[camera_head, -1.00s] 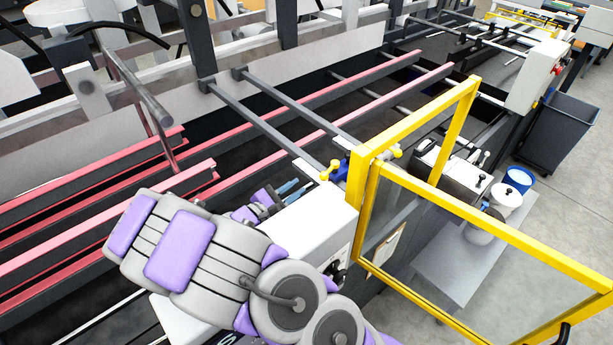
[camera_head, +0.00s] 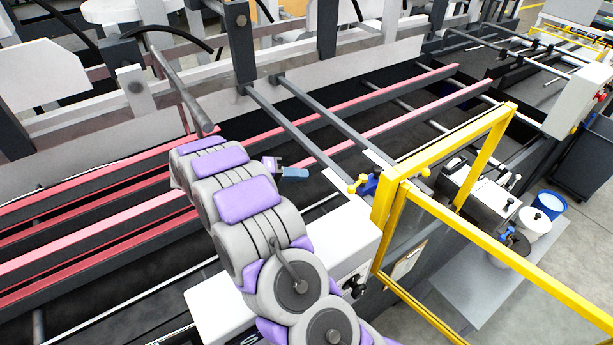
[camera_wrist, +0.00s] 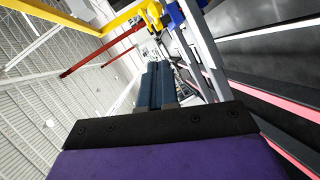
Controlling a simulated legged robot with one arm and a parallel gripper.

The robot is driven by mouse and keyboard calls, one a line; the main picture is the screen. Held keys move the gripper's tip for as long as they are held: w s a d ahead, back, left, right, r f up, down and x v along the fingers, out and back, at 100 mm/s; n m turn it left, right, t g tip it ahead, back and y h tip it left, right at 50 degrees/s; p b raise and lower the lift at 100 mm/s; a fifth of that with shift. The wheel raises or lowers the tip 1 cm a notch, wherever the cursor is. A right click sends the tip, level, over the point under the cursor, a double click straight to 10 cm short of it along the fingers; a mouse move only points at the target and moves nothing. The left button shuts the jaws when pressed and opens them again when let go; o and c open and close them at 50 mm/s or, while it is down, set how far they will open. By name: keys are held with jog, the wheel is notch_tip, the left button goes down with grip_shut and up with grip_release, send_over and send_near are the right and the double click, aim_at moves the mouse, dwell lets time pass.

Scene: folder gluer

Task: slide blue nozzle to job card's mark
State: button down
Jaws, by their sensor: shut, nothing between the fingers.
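The blue nozzle (camera_head: 370,184) is a small blue block with yellow knobs beside it, at the near end of the dark cross bars by the yellow guard frame. It also shows at the top of the wrist view (camera_wrist: 175,15). A pale card in a tan frame (camera_head: 407,262), which looks like the job card, hangs on the machine's side behind the clear guard; its mark is too small to read. My gripper (camera_head: 303,174) is left of the nozzle, apart from it, over the bars and rails. Its blue fingers (camera_wrist: 155,84) are shut and empty.
The yellow guard frame (camera_head: 447,155) stands just right of the nozzle. Two dark cross bars (camera_head: 318,128) run back over pink-topped rails (camera_head: 95,222). A white housing (camera_head: 345,232) lies below my gripper. A grey side table (camera_head: 470,290) stands at right.

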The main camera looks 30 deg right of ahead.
send_near(357, 184)
jog(key=w+d, duration=0.2)
jog(key=w, duration=0.1)
jog(key=s, duration=0.1)
jog(key=s+d+f, duration=0.1)
jog(key=s, duration=0.1)
jog(key=shift+s+d+f, duration=0.2)
jog(key=shift+f, duration=0.15)
jog(key=shift+s+b, duration=0.1)
jog(key=shift+b, duration=0.6)
jog(key=shift+s+n+t+b, duration=0.2)
jog(key=shift+n+t+b, duration=0.2)
jog(key=shift+b, duration=0.15)
